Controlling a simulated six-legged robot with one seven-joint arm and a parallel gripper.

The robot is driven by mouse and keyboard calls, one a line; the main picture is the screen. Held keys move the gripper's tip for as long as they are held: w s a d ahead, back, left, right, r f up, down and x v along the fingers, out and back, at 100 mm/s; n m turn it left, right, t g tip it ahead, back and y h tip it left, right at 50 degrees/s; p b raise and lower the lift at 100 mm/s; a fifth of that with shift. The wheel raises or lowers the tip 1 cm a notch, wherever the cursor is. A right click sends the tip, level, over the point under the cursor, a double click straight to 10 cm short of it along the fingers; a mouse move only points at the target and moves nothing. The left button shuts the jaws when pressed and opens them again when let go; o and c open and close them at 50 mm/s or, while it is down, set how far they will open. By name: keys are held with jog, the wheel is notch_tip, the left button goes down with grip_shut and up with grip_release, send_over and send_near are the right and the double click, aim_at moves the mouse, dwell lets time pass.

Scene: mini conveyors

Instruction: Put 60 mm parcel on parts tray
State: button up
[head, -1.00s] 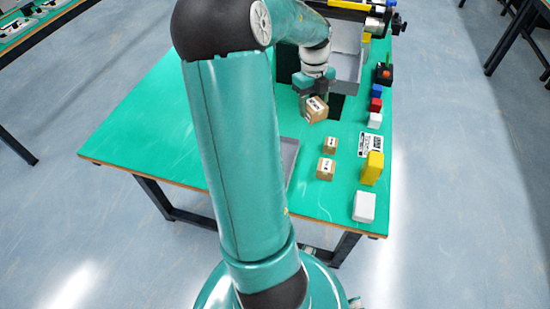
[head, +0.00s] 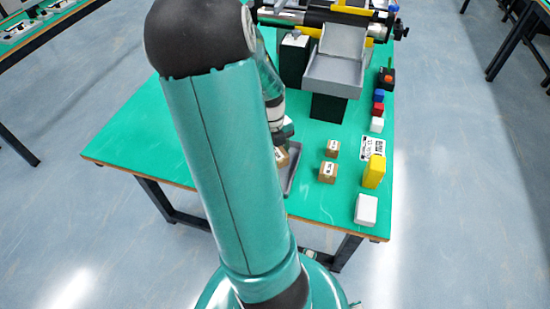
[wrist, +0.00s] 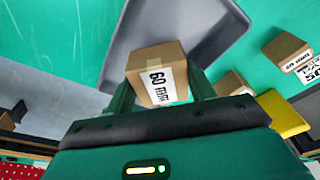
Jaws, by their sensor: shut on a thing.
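The 60 mm parcel (wrist: 156,66) is a brown cardboard box with a white label reading 60 mm. My gripper (wrist: 160,95) is shut on it in the wrist view, one finger on each side. In the head view the parcel (head: 281,157) shows partly beside my arm. The parts tray (wrist: 215,45) is a grey shallow tray with a raised rim; it lies beyond and partly behind the parcel in the wrist view. In the head view the tray (head: 291,178) is mostly hidden by my arm, and the parcel is at its far end. I cannot tell whether they touch.
Two smaller parcels (head: 328,172) (head: 333,148) stand right of the tray. A yellow block (head: 374,171), a white box (head: 366,209), a label card (head: 373,148) and small coloured blocks (head: 378,108) line the right edge. A conveyor with a grey chute (head: 337,70) stands behind.

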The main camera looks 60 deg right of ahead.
jog(key=shift+f, duration=1.5)
jog(key=shift+f, duration=0.1)
jog(key=o, duration=1)
